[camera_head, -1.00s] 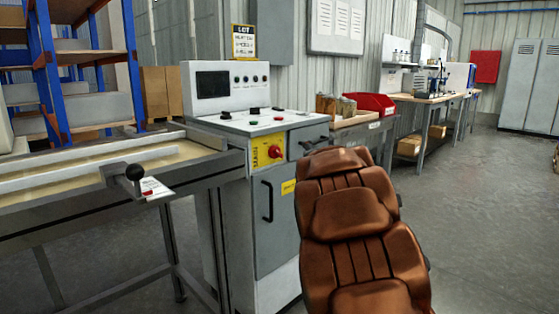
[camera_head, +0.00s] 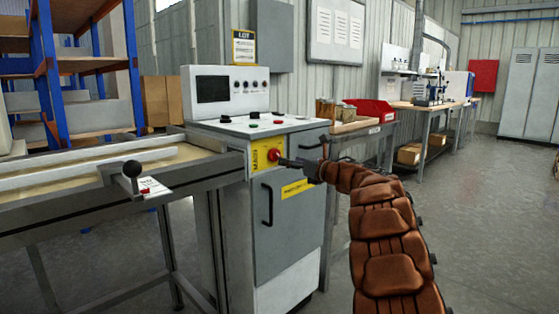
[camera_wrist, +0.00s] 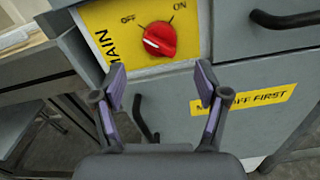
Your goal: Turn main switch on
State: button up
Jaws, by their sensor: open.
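The main switch is a red rotary knob (camera_wrist: 160,40) on a yellow plate (camera_wrist: 118,32) marked OFF at upper left and ON at upper right. In the wrist view a white mark shows on the knob's left part, on the OFF side. The knob (camera_head: 273,155) also shows in the head view on the front of the grey control cabinet (camera_head: 290,215). My gripper (camera_wrist: 160,86) is open and empty. Its two fingers are spread below the knob in the wrist view, with a gap to it. In the head view my gripper (camera_head: 287,161) is just right of the knob.
A drawer handle (camera_wrist: 294,18) is right of the switch, and a dark door handle (camera_wrist: 145,118) is below it. A table with a black-balled lever (camera_head: 132,170) adjoins the cabinet's left. The floor (camera_head: 480,220) on the right is clear.

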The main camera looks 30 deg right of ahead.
aim_at(276, 156)
jog(key=shift+x, duration=2.95)
jog(key=shift+r, duration=0.1)
jog(key=c, duration=1.2)
